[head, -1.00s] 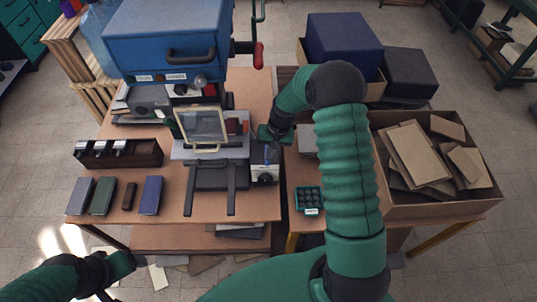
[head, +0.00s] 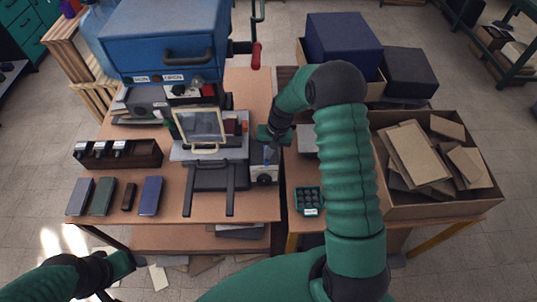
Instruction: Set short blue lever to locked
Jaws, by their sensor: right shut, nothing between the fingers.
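A small blue lever (head: 267,155) stands on top of a white and black box (head: 264,172) with a round dark knob on its front, at the right of the press bed. My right gripper (head: 268,142) is shut and empty, pointing down right at the lever. Whether it touches the lever cannot be told, and the gripper partly hides it. The lever's exact setting is too small to read. My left gripper (head: 122,264) is low at the left, in front of the table and far from the lever; its fingers are not clear.
A big blue machine head (head: 165,35) overhangs the back left. A cream-framed panel (head: 202,126) stands left of the lever. A dark wooden rack (head: 140,154) and several small covers (head: 150,195) lie left. A teal tray (head: 308,200) and cardboard box (head: 435,205) stand right.

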